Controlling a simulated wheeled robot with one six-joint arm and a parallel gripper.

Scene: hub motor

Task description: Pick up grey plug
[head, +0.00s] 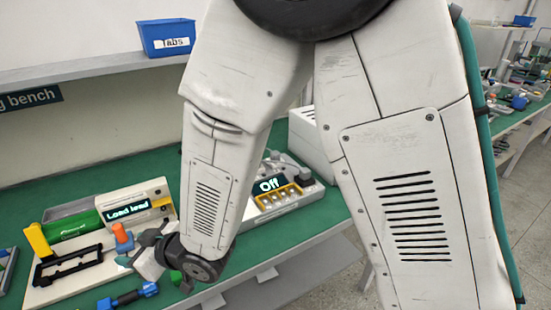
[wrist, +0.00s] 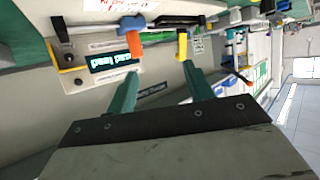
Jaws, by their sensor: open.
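I cannot make out a grey plug for certain in either view. A small dark grey piece (head: 305,174) sits at the right end of the unit with the "Off" display (head: 268,186), but it is too small to identify. My gripper (wrist: 160,70) shows two green fingers spread apart with nothing between them. It faces the "Load lead" station (head: 126,211), which shows upside down in the wrist view (wrist: 110,60). In the head view my arm hides much of the bench around the gripper.
A blue and black connector (head: 128,297) lies on the green bench. A blue "Tabs" bin (head: 167,38) is on the shelf.

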